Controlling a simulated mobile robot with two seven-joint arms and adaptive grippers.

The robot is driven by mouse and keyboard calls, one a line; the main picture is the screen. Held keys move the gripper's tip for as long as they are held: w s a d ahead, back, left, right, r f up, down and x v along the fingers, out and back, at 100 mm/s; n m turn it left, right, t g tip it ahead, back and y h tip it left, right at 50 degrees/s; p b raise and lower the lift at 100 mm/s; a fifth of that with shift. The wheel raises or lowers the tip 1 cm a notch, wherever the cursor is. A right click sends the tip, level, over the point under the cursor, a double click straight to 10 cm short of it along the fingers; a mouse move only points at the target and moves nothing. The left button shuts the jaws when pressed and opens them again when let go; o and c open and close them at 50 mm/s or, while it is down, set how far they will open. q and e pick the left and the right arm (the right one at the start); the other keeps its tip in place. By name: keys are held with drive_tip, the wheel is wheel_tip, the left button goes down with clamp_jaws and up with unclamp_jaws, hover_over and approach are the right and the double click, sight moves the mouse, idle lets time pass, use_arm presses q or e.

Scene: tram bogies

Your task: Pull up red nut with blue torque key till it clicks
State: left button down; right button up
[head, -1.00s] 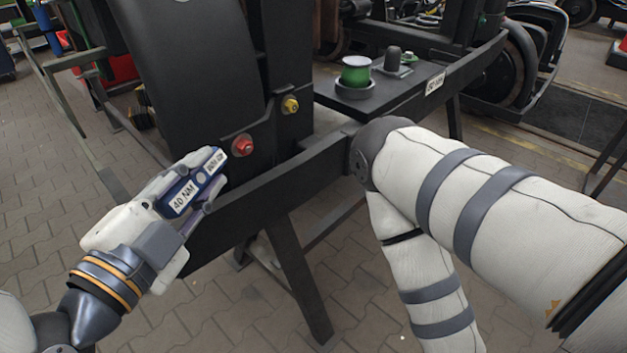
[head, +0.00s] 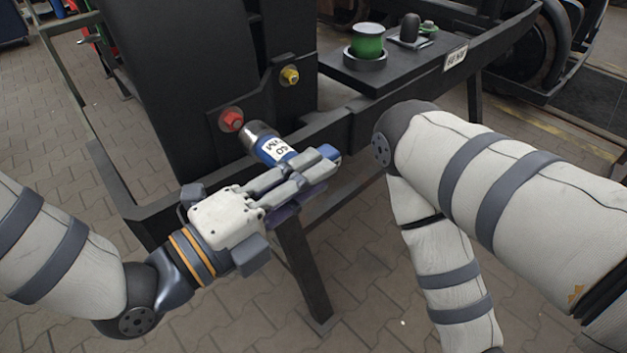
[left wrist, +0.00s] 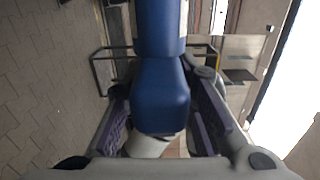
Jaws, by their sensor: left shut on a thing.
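The red nut (head: 231,119) sits on the black bogie frame, left of a yellow nut (head: 289,75). My left gripper (head: 325,168) is shut on the blue torque key (head: 274,150), which bears a white "40 NM" label. The key's dark metal head points up and left toward the red nut, close to it; I cannot tell whether they touch. In the left wrist view the key's blue body (left wrist: 160,95) lies between the two fingers. My right arm is in the head view, but its gripper is not.
A black shelf at the right of the frame carries a green cylinder (head: 367,42) in a dark ring and a dark knob (head: 410,28). A white label plate (head: 455,59) is on the frame's rail. A frame leg (head: 303,262) stands below the left gripper. Paved floor lies in front.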

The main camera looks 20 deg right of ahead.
sight(267, 162)
use_arm(q)
drive_tip(key=shift+w+a+b, duration=0.1)
drive_tip(key=shift+w+a, duration=0.2)
drive_tip(key=shift+w, duration=0.6)
drive_tip(key=shift+w+a+b, duration=0.1)
drive_tip(key=shift+w+a, duration=0.25)
drive_tip(key=shift+w, duration=0.55)
drive_tip(key=shift+w+a+b, duration=0.1)
drive_tip(key=shift+w+a, duration=0.2)
drive_tip(key=shift+w, duration=0.6)
use_arm(e)
drive_tip(key=shift+s+f, duration=0.35)
drive_tip(key=shift+f, duration=0.05)
use_arm(q)
drive_tip(key=shift+r+y+p, duration=0.15)
drive_tip(key=shift+y+p, duration=0.25)
drive_tip(key=shift+p, duration=0.15)
drive_tip(key=shift+g+y+p, duration=0.3)
drive_tip(key=shift+y+p, duration=0.2)
drive_tip(key=shift+p, duration=0.05)
use_arm(e)
drive_tip(key=w+r, duration=0.2)
drive_tip(key=shift+w+r+t, duration=0.25)
drive_tip(key=shift+r+t, duration=0.05)
drive_tip(key=shift+r, duration=0.05)
use_arm(q)
drive_tip(key=shift+f, duration=0.2)
